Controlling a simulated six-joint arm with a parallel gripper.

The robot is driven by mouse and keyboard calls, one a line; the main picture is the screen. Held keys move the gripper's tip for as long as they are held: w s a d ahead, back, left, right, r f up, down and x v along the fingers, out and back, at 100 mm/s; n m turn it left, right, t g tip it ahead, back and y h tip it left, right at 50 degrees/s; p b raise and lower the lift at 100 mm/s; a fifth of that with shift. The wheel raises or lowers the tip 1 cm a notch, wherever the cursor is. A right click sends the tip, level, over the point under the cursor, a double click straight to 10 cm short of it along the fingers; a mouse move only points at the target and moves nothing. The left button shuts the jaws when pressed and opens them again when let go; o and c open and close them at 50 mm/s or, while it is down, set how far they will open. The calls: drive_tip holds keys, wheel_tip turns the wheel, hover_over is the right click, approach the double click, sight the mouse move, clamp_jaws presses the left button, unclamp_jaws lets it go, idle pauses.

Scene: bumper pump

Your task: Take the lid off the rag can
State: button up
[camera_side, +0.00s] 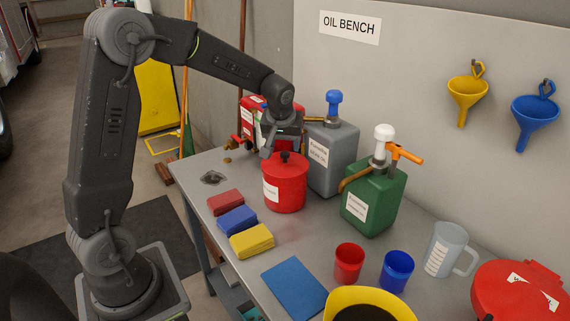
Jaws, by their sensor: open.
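A red can (285,194) with a small white label, which I take for the rag can, stands upright on the grey bench. Its red lid (285,166) sits on top and has a black knob (285,156) in the middle. My gripper (282,150) is open, pointing down right at the knob. A finger shows at the knob's left; the other side is harder to make out. I cannot tell whether the fingers touch the knob.
A grey pump jug (331,160) stands close right of the can, a red container (254,118) behind it. A green pump jug (374,200), folded rags (238,220), cups (349,263) and a clear pitcher (445,250) are nearby. A red lidded container (515,295) is at lower right.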

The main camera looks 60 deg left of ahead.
sight(285, 153)
drive_tip(key=x, duration=0.5)
drive_tip(key=shift+w+a+f, duration=0.1)
drive_tip(key=shift+a+f, duration=0.1)
drive_tip(key=shift+f, duration=0.1)
drive_tip(key=c, duration=1)
drive_tip(key=shift+r, duration=0.1)
